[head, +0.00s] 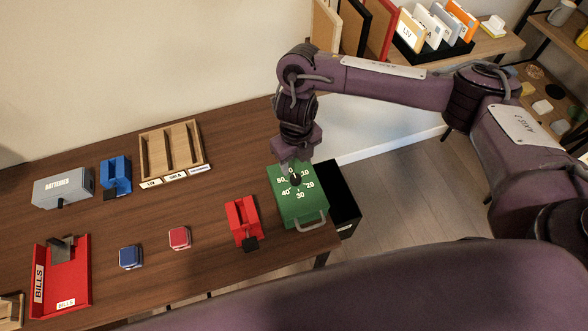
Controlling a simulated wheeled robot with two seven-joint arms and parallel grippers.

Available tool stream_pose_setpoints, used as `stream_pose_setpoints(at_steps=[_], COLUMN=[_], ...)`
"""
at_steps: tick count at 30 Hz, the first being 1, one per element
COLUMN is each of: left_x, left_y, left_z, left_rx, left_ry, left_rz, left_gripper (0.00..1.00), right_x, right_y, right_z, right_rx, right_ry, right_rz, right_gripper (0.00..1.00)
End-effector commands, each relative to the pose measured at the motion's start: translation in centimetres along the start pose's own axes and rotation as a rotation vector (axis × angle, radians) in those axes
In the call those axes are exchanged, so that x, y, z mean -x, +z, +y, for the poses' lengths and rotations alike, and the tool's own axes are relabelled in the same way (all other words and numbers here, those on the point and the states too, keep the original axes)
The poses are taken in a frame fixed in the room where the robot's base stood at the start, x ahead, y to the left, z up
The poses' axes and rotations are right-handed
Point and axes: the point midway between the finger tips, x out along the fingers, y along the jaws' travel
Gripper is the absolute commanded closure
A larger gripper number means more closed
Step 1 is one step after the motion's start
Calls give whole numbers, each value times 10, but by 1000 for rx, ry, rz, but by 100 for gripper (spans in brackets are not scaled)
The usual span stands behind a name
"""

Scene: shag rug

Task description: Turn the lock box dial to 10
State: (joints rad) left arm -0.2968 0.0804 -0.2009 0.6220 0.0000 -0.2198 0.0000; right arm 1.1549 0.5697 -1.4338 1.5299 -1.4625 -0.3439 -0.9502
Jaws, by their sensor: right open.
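The green lock box (311,212) sits at the right end of the wooden table, with a grey handle on its near side. Its top face carries a dial (296,180) with a dark knob, ringed by white numbers. Whether the fingers touch the knob, and where the dial points, I cannot tell. My left gripper is not in view.
A red holder (243,222) stands just left of the lock box. A blue block (131,257), a red block (179,238), a wooden sorter (147,157), a batteries box (62,188) and a red bills tray (75,285) lie further left. A black bin (345,200) stands beyond the table's right edge.

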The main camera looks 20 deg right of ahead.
Motion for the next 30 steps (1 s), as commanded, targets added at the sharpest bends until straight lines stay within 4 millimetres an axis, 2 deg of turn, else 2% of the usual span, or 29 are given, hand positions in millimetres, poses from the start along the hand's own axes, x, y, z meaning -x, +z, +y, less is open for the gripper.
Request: stream_pose_setpoints(at_steps=[6,12,24,30], left_x=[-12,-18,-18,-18], left_y=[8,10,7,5], left_z=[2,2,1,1], left_rx=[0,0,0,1], left_ry=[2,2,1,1], left_rz=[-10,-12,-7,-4], left_gripper=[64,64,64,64], right_x=[-40,-64,-71,-71], right_y=[-2,-1,0,0], right_z=[3,2,2,2], right_rx=[-2,-2,-1,-1], right_ry=[5,3,2,2], right_rz=[5,2,-2,-2], right_gripper=[50,50,50,76])
